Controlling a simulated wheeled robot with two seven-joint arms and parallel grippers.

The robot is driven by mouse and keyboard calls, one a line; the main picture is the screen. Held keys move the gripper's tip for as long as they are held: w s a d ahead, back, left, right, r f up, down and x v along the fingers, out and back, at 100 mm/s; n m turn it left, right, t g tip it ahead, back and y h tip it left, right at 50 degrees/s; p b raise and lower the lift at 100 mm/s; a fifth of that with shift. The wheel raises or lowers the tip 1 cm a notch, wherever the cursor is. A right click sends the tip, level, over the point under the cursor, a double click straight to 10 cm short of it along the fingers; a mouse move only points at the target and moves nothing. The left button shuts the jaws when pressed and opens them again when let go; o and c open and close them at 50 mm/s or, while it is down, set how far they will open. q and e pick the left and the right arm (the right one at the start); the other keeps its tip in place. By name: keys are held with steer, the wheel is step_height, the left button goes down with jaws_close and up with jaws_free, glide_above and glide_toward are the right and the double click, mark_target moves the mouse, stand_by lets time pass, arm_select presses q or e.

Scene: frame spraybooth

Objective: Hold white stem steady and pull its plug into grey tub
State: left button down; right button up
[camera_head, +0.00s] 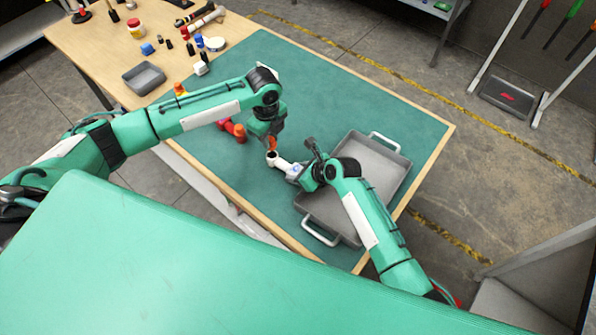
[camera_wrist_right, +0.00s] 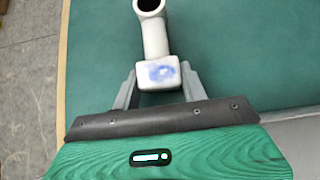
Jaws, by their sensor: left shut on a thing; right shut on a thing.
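The white stem (camera_head: 284,164) is held out over the green mat, its open dark end toward my left gripper. In the right wrist view the stem (camera_wrist_right: 155,40) shows its hollow mouth at the top and a blue-marked block end between the fingers. My right gripper (camera_head: 296,173) is shut on that block end; its fingers also show in the wrist view (camera_wrist_right: 155,88). My left gripper (camera_head: 271,141) is shut on an orange plug (camera_head: 272,147), just above the stem's mouth and seemingly apart from it. A large grey tub (camera_head: 385,160) with white handles lies under and beyond my right arm.
A red pipe-like piece (camera_head: 235,130) lies on the mat left of my left gripper. A small grey tray (camera_head: 143,78) and several small bottles and tools are on the wooden part at upper left. The mat's upper middle is clear.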

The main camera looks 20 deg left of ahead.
steer(key=shift+f, duration=0.1)
steer(key=o, duration=1.2)
steer(key=shift+c, duration=0.2)
steer(key=v, duration=1.2)
